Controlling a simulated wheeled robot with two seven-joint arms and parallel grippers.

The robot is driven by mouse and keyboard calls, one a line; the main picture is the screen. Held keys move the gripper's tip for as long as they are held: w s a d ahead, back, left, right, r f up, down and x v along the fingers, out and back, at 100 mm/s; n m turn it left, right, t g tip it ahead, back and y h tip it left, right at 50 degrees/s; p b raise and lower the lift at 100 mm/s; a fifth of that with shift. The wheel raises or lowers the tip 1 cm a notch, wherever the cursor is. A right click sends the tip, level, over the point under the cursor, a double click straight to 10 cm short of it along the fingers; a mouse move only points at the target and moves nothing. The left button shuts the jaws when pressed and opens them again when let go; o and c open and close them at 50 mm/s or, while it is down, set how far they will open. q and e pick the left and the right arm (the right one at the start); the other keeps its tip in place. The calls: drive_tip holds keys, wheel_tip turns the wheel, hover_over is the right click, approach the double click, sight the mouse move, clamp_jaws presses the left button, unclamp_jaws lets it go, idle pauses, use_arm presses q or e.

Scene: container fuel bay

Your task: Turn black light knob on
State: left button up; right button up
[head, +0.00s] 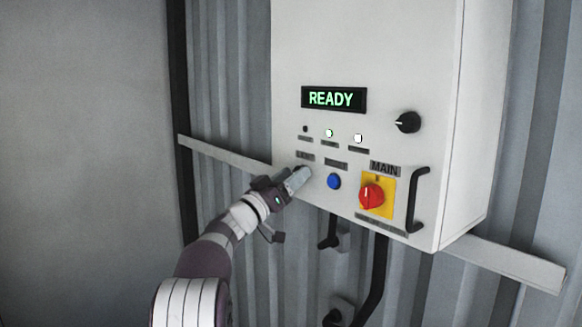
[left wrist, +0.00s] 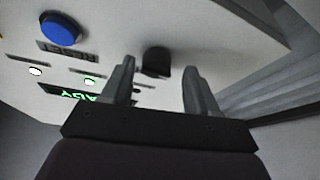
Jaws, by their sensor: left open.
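The white control box (head: 370,50) hangs on the corrugated wall. In the left wrist view a small black knob (left wrist: 156,62) stands out from the panel, between the fingertips of my left gripper (left wrist: 158,75) or just beyond them. I cannot tell whether they touch it. In the head view my left gripper (head: 298,179) is at the panel's lower left, just under a label (head: 305,157) that seems to read LIGHT, and it mostly hides that knob. The gripper is open. The knob's pointer direction cannot be made out. My right gripper is not in view.
A blue button (head: 334,181) sits right of my gripper. Farther right are a red MAIN switch (head: 371,196) on a yellow plate and a black handle (head: 416,200). Another black knob (head: 407,122) is higher up. A lit READY display (head: 334,98) is above small lamps.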

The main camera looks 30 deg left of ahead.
use_arm(q)
drive_tip(key=shift+d+r, duration=0.1)
drive_tip(key=shift+d, duration=0.3)
drive_tip(key=shift+c, duration=0.5)
drive_tip(key=c, duration=0.9)
drive_tip(key=shift+a+m, duration=0.2)
drive_tip(key=shift+m, duration=0.4)
drive_tip(key=shift+a+r+m+g+h+p, duration=0.1)
drive_tip(key=shift+m+g+h+p, duration=0.9)
drive_tip(key=shift+m, duration=1.75)
drive_tip(key=shift+a+m+g+h+p, duration=0.1)
drive_tip(key=shift+m+g+h+p, duration=0.85)
drive_tip(key=shift+m, duration=1.75)
drive_tip(key=shift+a+r+m+g+h+p, duration=0.1)
drive_tip(key=shift+m+g+h+p, duration=0.35)
drive_tip(key=shift+m+h+p, duration=1.65)
drive_tip(key=shift+m+y+b, duration=0.25)
drive_tip(key=shift+m+b, duration=0.5)
drive_tip(key=shift+b, duration=0.15)
